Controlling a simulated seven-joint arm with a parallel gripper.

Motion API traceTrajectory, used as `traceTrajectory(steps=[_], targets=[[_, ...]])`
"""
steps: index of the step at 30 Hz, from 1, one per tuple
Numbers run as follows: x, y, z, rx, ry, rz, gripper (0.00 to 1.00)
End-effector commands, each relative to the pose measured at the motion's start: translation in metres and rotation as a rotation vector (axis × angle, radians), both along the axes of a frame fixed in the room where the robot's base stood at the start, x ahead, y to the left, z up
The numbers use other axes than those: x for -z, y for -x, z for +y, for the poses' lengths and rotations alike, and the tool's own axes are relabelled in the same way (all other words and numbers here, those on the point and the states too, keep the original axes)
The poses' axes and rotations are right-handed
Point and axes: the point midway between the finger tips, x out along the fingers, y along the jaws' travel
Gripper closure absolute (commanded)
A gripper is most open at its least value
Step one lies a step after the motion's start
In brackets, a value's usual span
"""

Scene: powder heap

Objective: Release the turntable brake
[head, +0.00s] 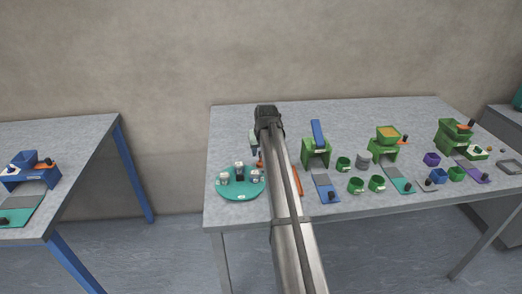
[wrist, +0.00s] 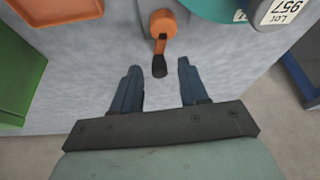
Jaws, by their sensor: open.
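The round teal turntable (head: 240,194) stands at the left end of the table and bears several small jars; its edge shows at the top of the wrist view (wrist: 212,7). Beside it is an orange brake lever (wrist: 163,24) with a round orange hub and a short arm ending in a black grip (wrist: 160,66). In the head view only a bit of the orange shows, next to my arm. My gripper (wrist: 157,78) is open and empty. The black grip lies between the two blue-grey fingertips, with visible space on both sides; I cannot tell its depth relative to them.
An orange tray (wrist: 62,10) and a green stand (wrist: 18,75) are at the left. Further right on the table are green dispensers (head: 317,152) and small cups (head: 355,185). My arm hides the table's middle left.

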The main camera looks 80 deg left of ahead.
Motion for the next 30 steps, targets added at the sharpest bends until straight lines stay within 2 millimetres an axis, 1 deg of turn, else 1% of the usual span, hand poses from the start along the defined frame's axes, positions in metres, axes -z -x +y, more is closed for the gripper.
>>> traceTrajectory(steps=[4, 5, 18, 25, 30], targets=[[-0.0002, 0.0, -0.0001, 0.0, 0.0, 0.0, 0.56], [-0.0002, 0.0, 0.0, 0.0, 0.0, 0.0, 0.58], [-0.0004, -0.0001, -0.0001, 0.0, 0.0, 0.0, 1.0], [-0.0005, 0.0001, 0.0001, -0.009, 0.0, 0.0, 1.0], [-0.0006, 0.0025, 0.0011, -0.098, 0.0, 0.001, 1.0]])
